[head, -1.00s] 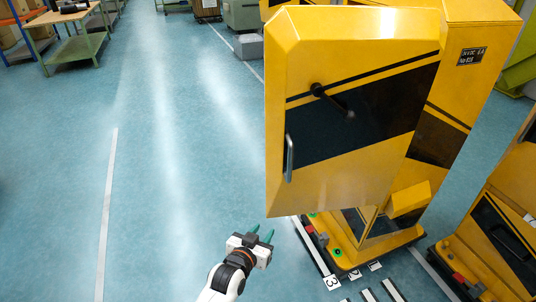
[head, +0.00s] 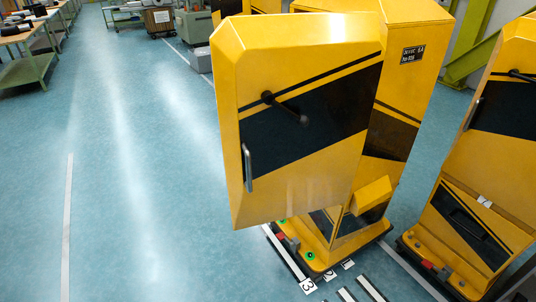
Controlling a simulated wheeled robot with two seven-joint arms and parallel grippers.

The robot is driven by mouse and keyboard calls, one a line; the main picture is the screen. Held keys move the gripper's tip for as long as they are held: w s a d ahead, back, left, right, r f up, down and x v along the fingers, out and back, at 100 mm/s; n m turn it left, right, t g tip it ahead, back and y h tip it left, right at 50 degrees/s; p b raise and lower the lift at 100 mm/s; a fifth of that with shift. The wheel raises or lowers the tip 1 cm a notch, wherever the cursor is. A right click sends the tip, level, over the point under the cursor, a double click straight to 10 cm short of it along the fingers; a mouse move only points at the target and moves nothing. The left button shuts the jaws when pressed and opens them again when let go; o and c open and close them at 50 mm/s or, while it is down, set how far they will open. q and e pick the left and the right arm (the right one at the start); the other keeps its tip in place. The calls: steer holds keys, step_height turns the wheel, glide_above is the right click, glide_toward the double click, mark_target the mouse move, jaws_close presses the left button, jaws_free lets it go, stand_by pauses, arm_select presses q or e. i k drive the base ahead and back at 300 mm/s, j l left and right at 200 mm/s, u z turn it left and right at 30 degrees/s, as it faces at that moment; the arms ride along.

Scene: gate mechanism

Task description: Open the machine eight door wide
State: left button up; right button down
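The yellow machine (head: 412,90) stands right of centre in the head view, with a small dark number plate (head: 412,54) near its top. I cannot read the plate surely. Its big yellow door (head: 300,170) with a black diagonal band faces me and juts out left beyond the machine's base. A black lever (head: 285,107) sits on the door's upper part, and a grey bar handle (head: 247,167) is at its left edge. I cannot tell exactly how far the door stands from the body. Neither gripper is in view, and nothing is seen touching the door.
A second yellow machine (head: 490,130) stands close on the right. The yellow-and-black base (head: 330,250) is below the door, with numbered floor tags (head: 308,286) in front. The blue floor (head: 130,200) on the left is clear. Green workbenches (head: 40,70) are at the back left.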

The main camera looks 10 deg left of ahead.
mark_target(326, 68)
steer(key=i+j+z, duration=0.15)
steer(key=z, duration=0.2)
steer(key=j+z, duration=0.35)
steer(key=i+j+z, duration=0.1)
steer(key=j+z, duration=0.3)
